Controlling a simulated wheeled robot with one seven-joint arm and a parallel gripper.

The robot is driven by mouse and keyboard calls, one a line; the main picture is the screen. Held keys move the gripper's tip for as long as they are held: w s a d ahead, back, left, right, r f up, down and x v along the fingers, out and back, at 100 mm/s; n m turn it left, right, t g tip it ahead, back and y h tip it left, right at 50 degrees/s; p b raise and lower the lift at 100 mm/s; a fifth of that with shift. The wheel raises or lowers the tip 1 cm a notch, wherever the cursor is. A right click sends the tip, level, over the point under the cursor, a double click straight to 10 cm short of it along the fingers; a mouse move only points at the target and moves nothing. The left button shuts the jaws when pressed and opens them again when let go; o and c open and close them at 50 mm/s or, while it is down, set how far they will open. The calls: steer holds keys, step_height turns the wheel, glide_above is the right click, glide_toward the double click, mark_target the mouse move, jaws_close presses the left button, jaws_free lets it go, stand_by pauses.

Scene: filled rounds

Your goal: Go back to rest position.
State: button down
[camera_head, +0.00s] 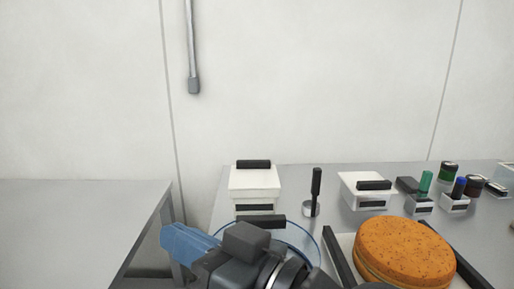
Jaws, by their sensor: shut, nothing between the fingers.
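Part of my own arm (248,262) shows at the bottom centre, with a blue link, dark grey joints and silver rings. It stands in front of the left part of the right-hand table. The fingers of my gripper do not show in this view. What lies directly behind and below the arm is hidden.
The right table (335,176) holds a white lidded box (254,182), a black-handled tool (313,190), a round blue-rimmed glass item (306,240), another white box (350,192), several small containers and an orange-brown cake (405,250) between dark bars. The left table (70,230) is bare.

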steer(key=s+d+f+m+t+h, duration=0.4)
steer(key=d+f+m+h, duration=0.15)
steer(key=d+f, duration=0.2)
steer(key=s+d+f+m+t+h, duration=0.35)
steer(key=d+f+m+h, duration=0.2)
steer(key=d+f, duration=0.2)
steer(key=s+d+f+n+g+h, duration=0.1)
steer(key=s+d+f+h, duration=0.1)
steer(key=s+d, duration=0.5)
steer(key=s+d+f+n+g+h, duration=0.1)
steer(key=s+d, duration=0.6)
steer(key=s, duration=0.8)
steer(key=shift+d+f+n+h, duration=0.4)
steer(key=shift+f+h, duration=0.3)
steer(key=shift+h, duration=0.1)
